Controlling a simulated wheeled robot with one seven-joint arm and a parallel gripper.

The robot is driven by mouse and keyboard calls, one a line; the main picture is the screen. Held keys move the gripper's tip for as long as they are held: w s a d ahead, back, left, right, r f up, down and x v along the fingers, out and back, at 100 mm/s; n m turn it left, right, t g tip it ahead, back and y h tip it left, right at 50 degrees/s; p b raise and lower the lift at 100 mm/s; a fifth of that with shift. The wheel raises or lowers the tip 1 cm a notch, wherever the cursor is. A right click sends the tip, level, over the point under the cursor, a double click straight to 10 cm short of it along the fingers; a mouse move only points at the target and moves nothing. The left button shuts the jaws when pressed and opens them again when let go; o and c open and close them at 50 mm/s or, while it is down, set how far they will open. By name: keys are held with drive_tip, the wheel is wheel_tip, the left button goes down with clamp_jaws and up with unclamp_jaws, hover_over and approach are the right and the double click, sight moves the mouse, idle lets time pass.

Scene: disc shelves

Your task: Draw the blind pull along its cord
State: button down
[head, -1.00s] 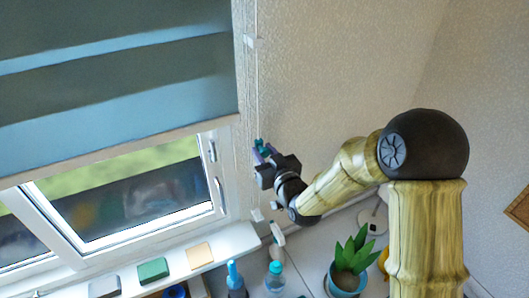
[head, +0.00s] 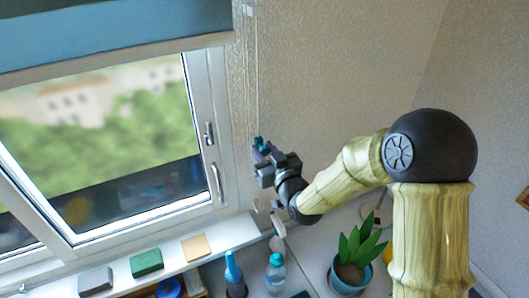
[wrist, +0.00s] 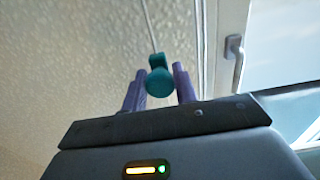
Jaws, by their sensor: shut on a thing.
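The blind pull is a small teal knob (head: 259,142) on a thin pale cord (head: 257,70) hanging along the wall right of the window. My gripper (head: 262,150) is at the pull, with its purple fingers on either side of it. In the wrist view the teal pull (wrist: 159,82) sits between the two fingers of my gripper (wrist: 158,80), and the cord (wrist: 149,25) runs up from it. The blue blind (head: 120,35) covers only the top of the window in the head view; its upper part is out of frame.
The window (head: 110,150) has a handle (head: 216,183) left of my gripper. Below, the sill (head: 215,242) carries a green block (head: 147,262), a tan block (head: 197,248) and a grey block (head: 95,280). Bottles (head: 275,272) and a potted plant (head: 350,270) stand lower right.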

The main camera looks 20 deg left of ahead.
wheel_tip(320, 180, down, 19)
drive_tip(key=b, duration=1.9)
drive_tip(key=shift+s+d+f, duration=0.1)
drive_tip(key=c, duration=1.3)
unclamp_jaws()
drive_tip(key=shift+o, duration=0.8)
drive_tip(key=shift+r, duration=0.2)
